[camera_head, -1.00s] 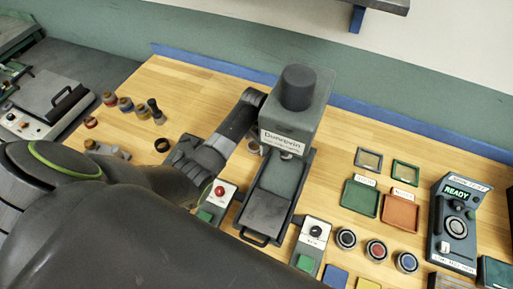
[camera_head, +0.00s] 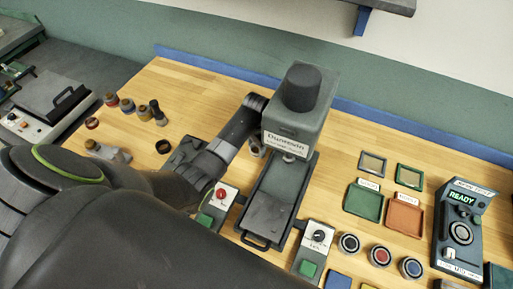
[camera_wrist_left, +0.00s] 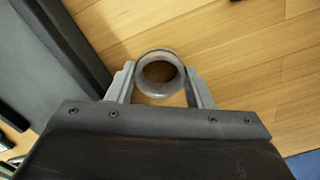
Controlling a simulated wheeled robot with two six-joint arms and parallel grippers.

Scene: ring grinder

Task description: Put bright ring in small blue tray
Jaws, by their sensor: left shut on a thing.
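In the left wrist view a pale grey metal ring (camera_wrist_left: 160,93) sits between the two fingers of my left gripper (camera_wrist_left: 160,82), which is shut on it. Bare wood shows beyond the ring. In the head view my left gripper (camera_head: 256,147) is beside the grinder's upper housing, mostly hidden by the arm and the machine. A small blue tray or pad (camera_head: 338,281) shows at the bottom edge, cut off by the frame. My right gripper is not in view.
The grinder (camera_head: 298,110) stands mid-table. To its right are a green tray (camera_head: 364,202), an orange tray (camera_head: 404,217), several round buttons and a READY device (camera_head: 461,215). Several small cylinders (camera_head: 128,105) stand at left. Wood is clear at the upper left.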

